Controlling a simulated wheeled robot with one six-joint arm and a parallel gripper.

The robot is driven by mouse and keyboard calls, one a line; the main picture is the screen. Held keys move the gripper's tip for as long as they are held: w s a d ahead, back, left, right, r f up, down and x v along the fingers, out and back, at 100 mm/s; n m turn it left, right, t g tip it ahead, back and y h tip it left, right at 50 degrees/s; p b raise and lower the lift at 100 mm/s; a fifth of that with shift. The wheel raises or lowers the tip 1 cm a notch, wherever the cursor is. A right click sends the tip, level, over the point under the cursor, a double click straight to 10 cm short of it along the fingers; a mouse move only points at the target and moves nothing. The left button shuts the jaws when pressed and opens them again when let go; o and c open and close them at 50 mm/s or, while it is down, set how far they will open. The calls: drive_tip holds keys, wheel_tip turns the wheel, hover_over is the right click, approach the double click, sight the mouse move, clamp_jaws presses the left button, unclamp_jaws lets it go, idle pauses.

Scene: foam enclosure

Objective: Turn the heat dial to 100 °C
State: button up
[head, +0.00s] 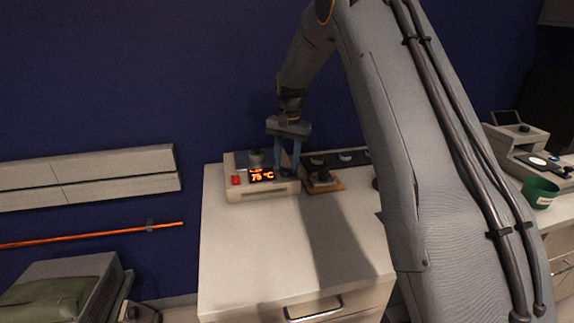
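The heating device (234,187) is a pale box on the white counter. Its display (261,175) glows orange and appears to read 75 °C. A red switch (236,181) sits left of the display. My gripper (286,168) points down at the device's right end, its two blue fingers spaced apart. A small dark shape, likely the heat dial (287,172), shows low between the fingertips and is mostly hidden. I cannot tell whether the fingers touch it.
A dark round item (256,158) sits on top of the device. A small wooden-based object (322,181) stands close to its right. A green cup (540,192) is at far right. The counter (245,250) in front is clear. My arm hides much of the right side.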

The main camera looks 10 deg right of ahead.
sight(288, 170)
drive_tip(key=r+p, duration=0.1)
drive_tip(key=r, duration=0.2)
drive_tip(key=r+p, duration=0.2)
drive_tip(key=r, duration=0.2)
drive_tip(key=shift+s+d+r, duration=0.1)
drive_tip(key=shift+s+d, duration=0.05)
drive_tip(key=shift+s, duration=0.05)
